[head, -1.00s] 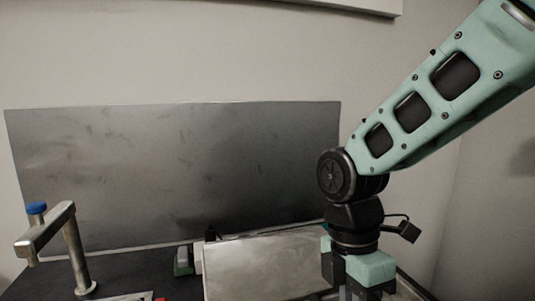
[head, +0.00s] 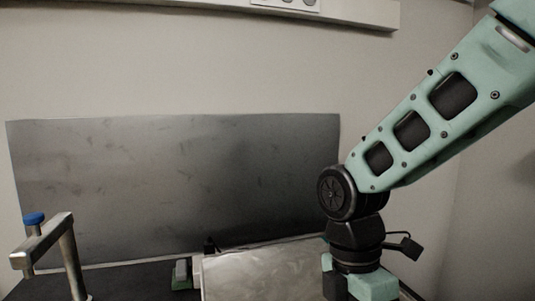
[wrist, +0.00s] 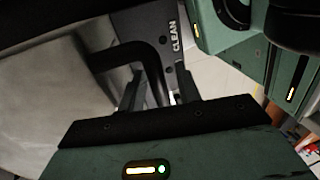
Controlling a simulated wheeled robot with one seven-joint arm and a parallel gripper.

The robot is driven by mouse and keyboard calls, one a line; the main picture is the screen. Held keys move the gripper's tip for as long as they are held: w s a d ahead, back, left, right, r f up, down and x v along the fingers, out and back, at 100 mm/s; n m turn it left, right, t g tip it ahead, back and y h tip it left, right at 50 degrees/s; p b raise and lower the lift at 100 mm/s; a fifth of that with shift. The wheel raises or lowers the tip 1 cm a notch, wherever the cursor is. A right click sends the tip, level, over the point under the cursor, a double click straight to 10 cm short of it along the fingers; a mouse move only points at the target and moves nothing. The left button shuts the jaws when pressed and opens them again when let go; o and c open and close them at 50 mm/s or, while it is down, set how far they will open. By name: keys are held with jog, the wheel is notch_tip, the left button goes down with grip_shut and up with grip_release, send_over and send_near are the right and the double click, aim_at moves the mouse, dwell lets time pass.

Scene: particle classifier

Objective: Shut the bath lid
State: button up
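A pale grey metal panel (head: 260,274), which looks like the bath lid, shows at the bottom middle of the head view, just left of my gripper body. Its lower part is cut off, so its angle is unclear. In the wrist view a similar grey metal surface (wrist: 45,95) fills the left side. A black bent handle (wrist: 122,56) runs from beside it down between my fingers. My gripper (wrist: 158,85) has its two fingers apart, one on each side of the handle's end. I cannot tell whether they touch it. The fingertips are out of the head view.
A dark panel marked CLEAN (wrist: 150,25) lies beyond the handle, with green equipment (wrist: 240,50) to its right. A metal post with an arm (head: 70,250) and a blue-capped part (head: 34,219) stand at left. A large metal sheet (head: 170,185) stands against the wall.

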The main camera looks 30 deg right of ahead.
jog(key=shift+r, duration=0.15)
jog(key=p+v, duration=0.7)
dwell(0.7)
dwell(0.6)
